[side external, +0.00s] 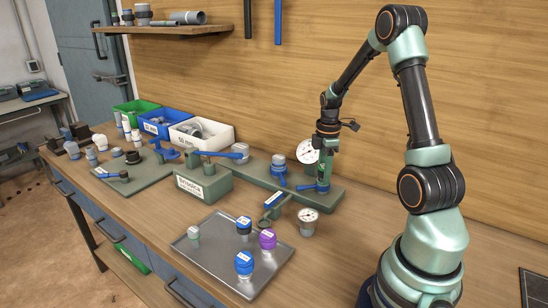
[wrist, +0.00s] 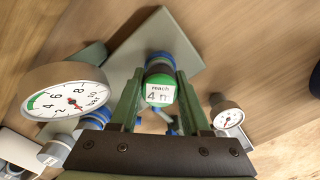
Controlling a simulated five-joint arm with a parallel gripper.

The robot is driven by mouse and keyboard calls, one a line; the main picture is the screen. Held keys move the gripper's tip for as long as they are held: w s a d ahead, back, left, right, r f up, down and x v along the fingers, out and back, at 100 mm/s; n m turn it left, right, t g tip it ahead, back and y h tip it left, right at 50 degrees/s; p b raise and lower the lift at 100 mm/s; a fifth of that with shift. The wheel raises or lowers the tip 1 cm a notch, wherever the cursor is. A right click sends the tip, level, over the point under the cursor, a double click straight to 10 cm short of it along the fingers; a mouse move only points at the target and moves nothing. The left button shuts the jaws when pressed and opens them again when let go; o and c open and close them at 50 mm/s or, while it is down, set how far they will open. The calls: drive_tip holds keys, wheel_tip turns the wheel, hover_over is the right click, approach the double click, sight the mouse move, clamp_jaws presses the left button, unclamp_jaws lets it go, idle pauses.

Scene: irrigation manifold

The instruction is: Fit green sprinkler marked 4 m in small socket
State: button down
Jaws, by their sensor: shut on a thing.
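The green sprinkler (wrist: 160,93), its white label reading "reach 4 m", sits between the fingers of my gripper (wrist: 158,100) in the wrist view. My gripper is shut on it. In the side view my gripper (side external: 324,178) points down over the right end of the grey-green manifold base (side external: 262,178). A blue ring (wrist: 160,57) shows just beyond the sprinkler in the wrist view, and blue parts (side external: 322,188) show below my fingers in the side view. I cannot tell whether the sprinkler is seated in a socket there; its lower end is hidden.
A dial gauge (side external: 307,152) stands behind my gripper; another (side external: 309,221) stands on the bench. A metal tray (side external: 215,262) at the front holds blue and purple caps. A grey-capped fitting (side external: 279,163) stands left of my gripper. Bins (side external: 202,132) line the back.

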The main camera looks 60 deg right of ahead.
drive_tip(key=shift+c, duration=1.4)
unclamp_jaws()
drive_tip(key=shift+o, duration=1.4)
drive_tip(key=shift+r, duration=0.15)
drive_tip(key=shift+r, duration=3.35)
